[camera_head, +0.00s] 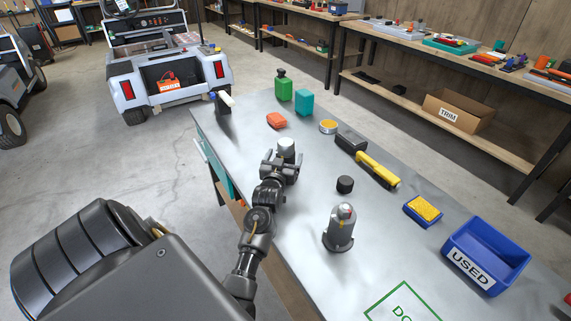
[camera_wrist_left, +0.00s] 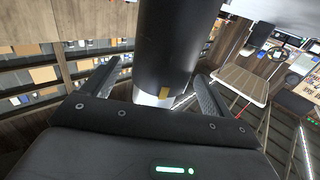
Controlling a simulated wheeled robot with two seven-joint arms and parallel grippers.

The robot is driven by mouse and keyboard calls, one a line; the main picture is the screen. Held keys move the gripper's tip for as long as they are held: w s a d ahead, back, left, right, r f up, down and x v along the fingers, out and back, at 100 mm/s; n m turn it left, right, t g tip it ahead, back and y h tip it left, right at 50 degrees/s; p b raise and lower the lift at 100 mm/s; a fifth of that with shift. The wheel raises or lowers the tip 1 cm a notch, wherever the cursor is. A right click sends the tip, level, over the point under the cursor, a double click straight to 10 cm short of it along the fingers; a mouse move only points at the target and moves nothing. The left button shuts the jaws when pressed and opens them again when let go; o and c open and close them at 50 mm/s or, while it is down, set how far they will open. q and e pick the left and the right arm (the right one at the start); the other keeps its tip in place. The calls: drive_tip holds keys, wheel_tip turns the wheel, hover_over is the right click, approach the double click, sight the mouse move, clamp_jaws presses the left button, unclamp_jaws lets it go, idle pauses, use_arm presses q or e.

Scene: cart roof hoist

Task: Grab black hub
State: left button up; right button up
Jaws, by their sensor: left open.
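My left gripper (camera_head: 280,168) is open over the near side of the table, at a short cylinder with a pale top (camera_head: 286,146). In the left wrist view a black cylinder (camera_wrist_left: 172,45) with a pale end and a small yellow mark stands between the two open fingers (camera_wrist_left: 158,92). Contact with the fingers cannot be told. It appears to be the same piece; in the head view its lower body is hidden by the gripper. A small black puck (camera_head: 345,184) lies farther right. I cannot tell which is named the hub. My right gripper is not in view.
A dark grey canister (camera_head: 339,234) with a red tip stands right of my left forearm. A yellow-black tool (camera_head: 378,171), a yellow sponge on a blue tray (camera_head: 423,210) and a blue USED bin (camera_head: 486,255) lie right. An orange piece (camera_head: 277,120) and green bottle (camera_head: 284,86) are beyond.

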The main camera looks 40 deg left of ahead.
use_arm(q)
drive_tip(key=shift+x, duration=1.1)
clamp_jaws()
drive_tip(key=shift+r, duration=0.1)
